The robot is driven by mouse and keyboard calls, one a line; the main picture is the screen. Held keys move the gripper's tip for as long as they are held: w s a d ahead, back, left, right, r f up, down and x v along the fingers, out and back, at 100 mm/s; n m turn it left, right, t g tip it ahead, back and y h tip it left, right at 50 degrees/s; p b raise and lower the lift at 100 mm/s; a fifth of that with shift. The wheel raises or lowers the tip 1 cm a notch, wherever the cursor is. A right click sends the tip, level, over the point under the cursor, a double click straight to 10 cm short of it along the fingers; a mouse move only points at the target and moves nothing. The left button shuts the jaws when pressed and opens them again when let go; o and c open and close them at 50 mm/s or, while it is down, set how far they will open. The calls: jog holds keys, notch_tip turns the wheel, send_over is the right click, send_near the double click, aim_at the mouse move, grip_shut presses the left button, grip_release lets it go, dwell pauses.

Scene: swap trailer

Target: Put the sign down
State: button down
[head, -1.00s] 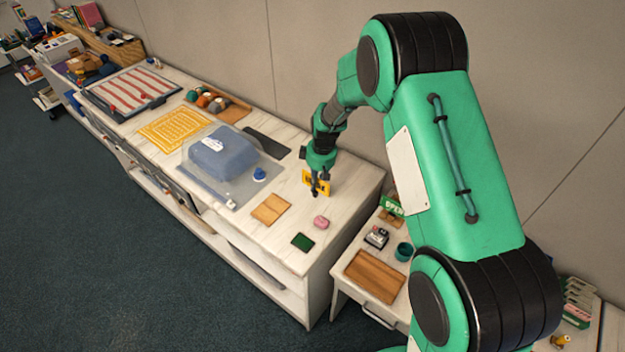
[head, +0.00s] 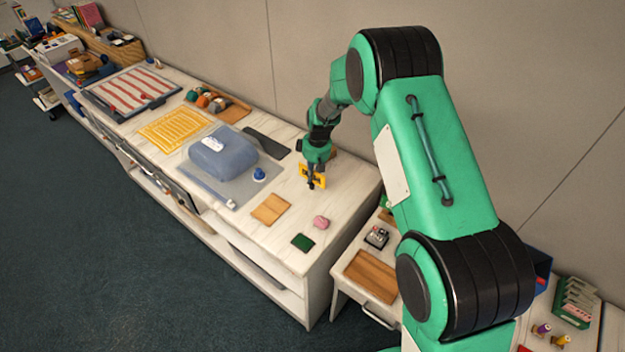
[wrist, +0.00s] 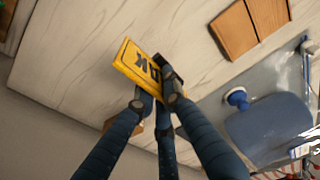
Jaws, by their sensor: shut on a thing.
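The yellow sign (head: 320,170) with dark lettering is held low over the bare right end of the white counter. My gripper (head: 313,182) is shut on the sign and hides much of it in the head view. In the wrist view, the sign (wrist: 133,62) sticks out past my fingertips (wrist: 155,92), tilted in the picture, with part of its lettering covered by a finger. I cannot tell whether the sign's lower edge touches the counter.
Near the sign lie a wooden square (head: 271,209), a pink lump (head: 321,222) and a green square (head: 302,242). A lower table (head: 345,290) adjoins the counter.

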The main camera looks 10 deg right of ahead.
aim_at(315, 183)
jog(key=shift+f, duration=1.2)
jog(key=shift+f, duration=0.15)
jog(key=c, duration=1.8)
grip_release()
jog(key=shift+c, duration=0.2)
notch_tip(315, 183, up, 12)
jog(key=s+d, duration=0.1)
jog(key=shift+r, duration=0.2)
